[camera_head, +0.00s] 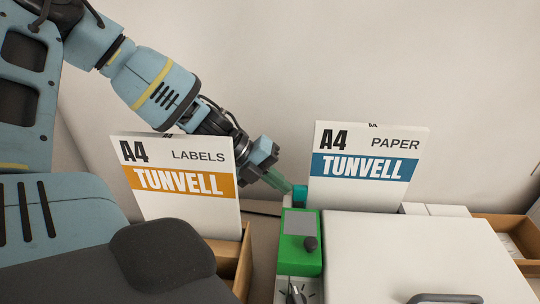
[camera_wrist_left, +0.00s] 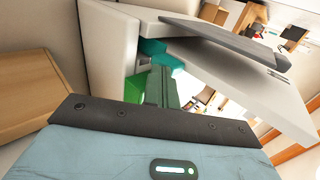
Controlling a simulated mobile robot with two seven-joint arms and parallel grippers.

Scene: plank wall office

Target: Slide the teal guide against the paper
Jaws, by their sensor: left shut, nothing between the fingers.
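The teal guide (camera_head: 299,196) is a small upright block behind the green panel, at the lower left edge of the pack marked A4 PAPER (camera_head: 366,165). I cannot tell whether guide and pack touch. My left gripper (camera_head: 282,184) reaches in from the upper left, between the two marked packs. Its greenish fingers are shut and empty, with the tips just left of the guide; contact is unclear. In the left wrist view the fingers (camera_wrist_left: 160,82) point at teal surfaces (camera_wrist_left: 153,47) close beyond them. My right gripper is not in view.
A pack marked A4 LABELS (camera_head: 187,205) stands to the left in a brown box. The green panel (camera_head: 301,257) with a dark knob stands in front of the guide. A white machine lid (camera_head: 415,250) fills the lower right. The plain wall is behind.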

